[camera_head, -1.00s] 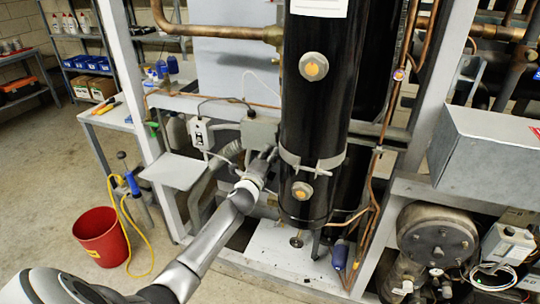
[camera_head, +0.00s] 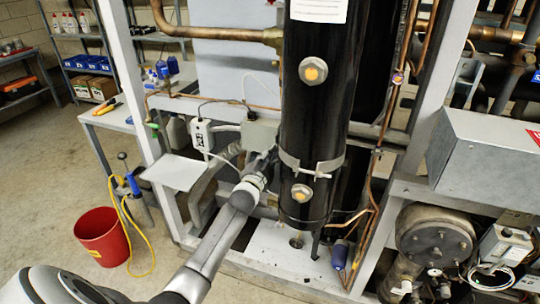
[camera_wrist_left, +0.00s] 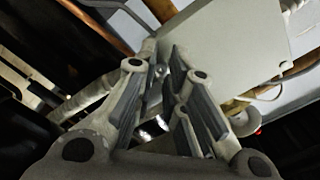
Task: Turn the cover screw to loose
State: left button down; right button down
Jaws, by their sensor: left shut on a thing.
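The grey box (camera_head: 260,131) hangs on the rack frame just left of the black vertical tank. In the left wrist view its pale cover face (camera_wrist_left: 235,40) fills the upper right. My left gripper (camera_head: 268,156) is at the box's lower edge, close to the tank. In the left wrist view my left gripper's fingers (camera_wrist_left: 165,52) are drawn close together at the box's lower left. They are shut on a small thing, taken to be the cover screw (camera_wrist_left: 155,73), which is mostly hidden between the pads. Its turn position cannot be told. My right gripper is not in view.
The black tank (camera_head: 315,110) with its clamp stands right beside my left gripper. A small white box (camera_head: 200,134) with cables and a grey shelf plate (camera_head: 174,172) are to the left. A red bucket (camera_head: 102,237) stands on open floor.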

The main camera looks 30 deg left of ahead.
pick_arm(q)
jog(key=n+p, duration=0.2)
jog(key=n, duration=1)
jog(key=shift+f, duration=0.1)
dwell(0.5)
jog(key=c, duration=1.4)
grip_release()
jog(key=shift+c, duration=0.2)
jog(key=v, duration=1.2)
